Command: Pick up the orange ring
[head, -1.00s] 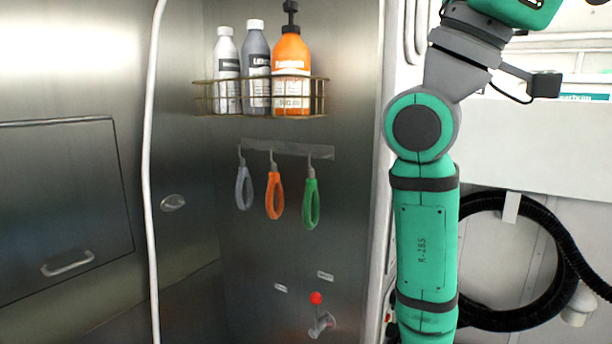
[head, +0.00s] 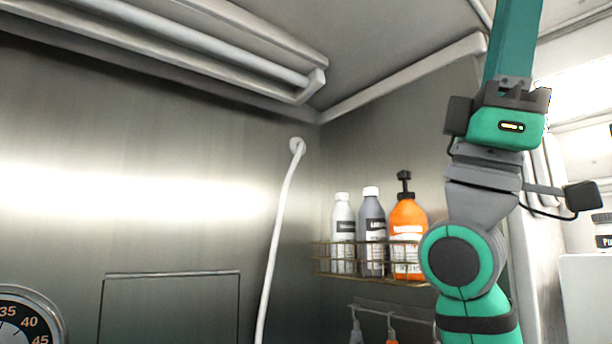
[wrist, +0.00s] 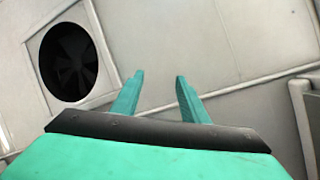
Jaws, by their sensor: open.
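The orange ring (head: 391,338) hangs from a hook rail below the bottle rack; only its top shows at the lower edge of the head view. A grey ring (head: 356,334) hangs to its left. My arm covers the area to its right, and at most a sliver of the green ring shows there. My gripper (wrist: 158,82) is open and empty in the wrist view, its two teal fingers apart and pointing at the ceiling panels. The gripper is well away from the ring, and its fingers are not in the head view.
A wire rack (head: 330,262) holds a white bottle (head: 343,228), a grey bottle (head: 372,225) and an orange pump bottle (head: 408,220). A white hose (head: 277,240) runs down the wall. A light fixture (head: 200,40) crosses the ceiling. A round fan vent (wrist: 68,62) shows in the wrist view.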

